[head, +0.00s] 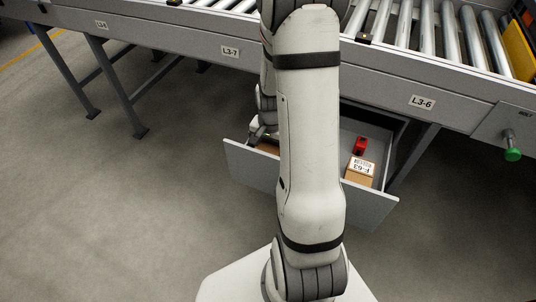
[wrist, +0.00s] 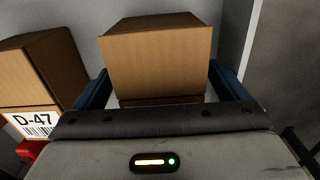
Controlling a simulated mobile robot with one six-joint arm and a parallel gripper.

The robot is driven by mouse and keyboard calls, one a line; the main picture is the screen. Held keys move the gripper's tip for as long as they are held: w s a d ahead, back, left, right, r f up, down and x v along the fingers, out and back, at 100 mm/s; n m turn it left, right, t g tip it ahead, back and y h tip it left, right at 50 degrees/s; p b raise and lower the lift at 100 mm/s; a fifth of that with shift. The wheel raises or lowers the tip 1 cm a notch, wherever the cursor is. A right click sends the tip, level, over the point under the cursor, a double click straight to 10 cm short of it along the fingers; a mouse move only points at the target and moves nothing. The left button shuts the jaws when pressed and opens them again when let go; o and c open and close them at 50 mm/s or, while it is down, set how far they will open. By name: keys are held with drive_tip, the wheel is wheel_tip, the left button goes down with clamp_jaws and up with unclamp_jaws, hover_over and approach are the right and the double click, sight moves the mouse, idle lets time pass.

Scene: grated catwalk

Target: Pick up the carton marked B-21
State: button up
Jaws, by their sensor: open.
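In the wrist view a plain brown carton (wrist: 157,62) stands between the two blue fingers of my gripper (wrist: 160,86). The fingers are open, one at each side of it. No marking shows on the faces I see, so I cannot tell whether it is B-21. Another carton, marked D-47 (wrist: 28,85), stands to the left. Part of a brown carton (head: 268,147) shows left of my arm, which hides the drawer's middle.
A red object (head: 360,145) lies behind the F-63 carton; a red thing (wrist: 32,150) also shows below D-47 in the wrist view. The roller conveyor (head: 400,85) overhangs the drawer. A green knob (head: 512,154) sticks out at right.

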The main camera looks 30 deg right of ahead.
drive_tip(key=shift+c, duration=0.2)
drive_tip(key=c, duration=1.1)
drive_tip(key=shift+r, duration=0.1)
